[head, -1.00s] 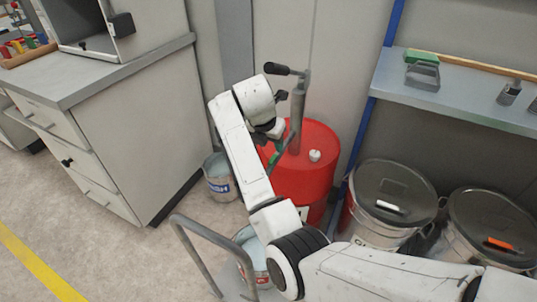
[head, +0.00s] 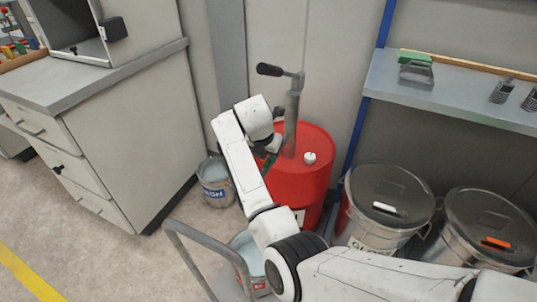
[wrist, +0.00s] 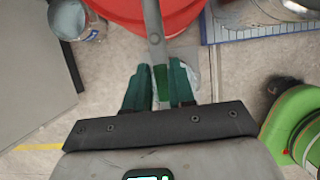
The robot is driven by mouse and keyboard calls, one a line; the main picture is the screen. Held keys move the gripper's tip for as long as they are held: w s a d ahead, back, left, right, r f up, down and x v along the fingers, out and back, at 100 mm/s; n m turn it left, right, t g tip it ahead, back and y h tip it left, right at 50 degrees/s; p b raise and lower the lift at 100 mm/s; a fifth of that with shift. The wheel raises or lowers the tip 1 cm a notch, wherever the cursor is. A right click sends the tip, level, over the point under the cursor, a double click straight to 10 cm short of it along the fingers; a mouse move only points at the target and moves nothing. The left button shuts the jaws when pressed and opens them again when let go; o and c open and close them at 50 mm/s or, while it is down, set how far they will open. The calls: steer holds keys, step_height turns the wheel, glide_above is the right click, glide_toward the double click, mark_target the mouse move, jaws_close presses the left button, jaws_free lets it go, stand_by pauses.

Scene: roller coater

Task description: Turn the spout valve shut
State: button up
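The red drum (head: 305,180) has an upright grey pump (head: 291,120) on top, with a black-gripped handle (head: 270,70). In the wrist view, a grey spout pipe (wrist: 154,28) runs from the red drum (wrist: 185,12) toward my gripper (wrist: 160,82). A narrow green piece (wrist: 160,76), seemingly the valve lever, shows between the two green fingers. Contact on both sides cannot be made out. In the head view my gripper (head: 270,163) is mostly hidden behind my arm, at the drum's front left. The spout is also largely hidden there.
A pail (head: 215,182) stands left of the drum, and another bucket (head: 246,262) is in front, by a grey tubular rail (head: 190,235). Lidded metal bins (head: 388,200) stand right under a shelf (head: 450,98). A cabinet (head: 110,140) fills the left.

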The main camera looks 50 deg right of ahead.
jaws_close()
